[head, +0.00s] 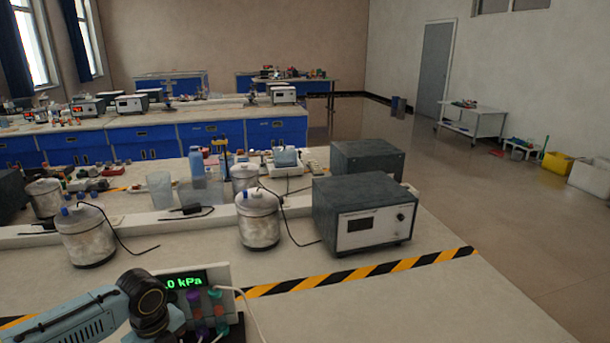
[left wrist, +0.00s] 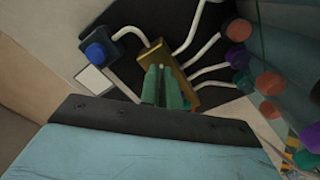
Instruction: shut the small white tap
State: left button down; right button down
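I cannot make out the small white tap in either view. In the left wrist view, a brass block (left wrist: 166,62) with white pipes (left wrist: 206,44) is on a dark base, with a blue knob (left wrist: 97,52) at its left. My left gripper (left wrist: 164,72) has its green fingers close together in front of the brass block. Whether anything is between the fingertips is hidden. In the head view, my left arm covers part of the panel with a green kPa display (head: 184,281) and coloured knobs (head: 208,306). My right gripper is in neither view.
In the left wrist view, orange (left wrist: 237,29), purple (left wrist: 238,57) and green knobs stand at the right. In the head view, a grey instrument box (head: 366,215) and metal canisters (head: 258,218) stand behind the panel. The bench right of the panel (head: 420,300) is clear.

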pick_arm(q)
jog(key=shift+m, duration=0.6)
jog(key=shift+m+p, duration=0.3)
jog(key=shift+m, duration=2.2)
jog(key=shift+m, duration=1.1)
jog(key=c, duration=1.9)
grip_release()
jog(key=shift+c, duration=0.2)
jog(key=shift+r, duration=0.15)
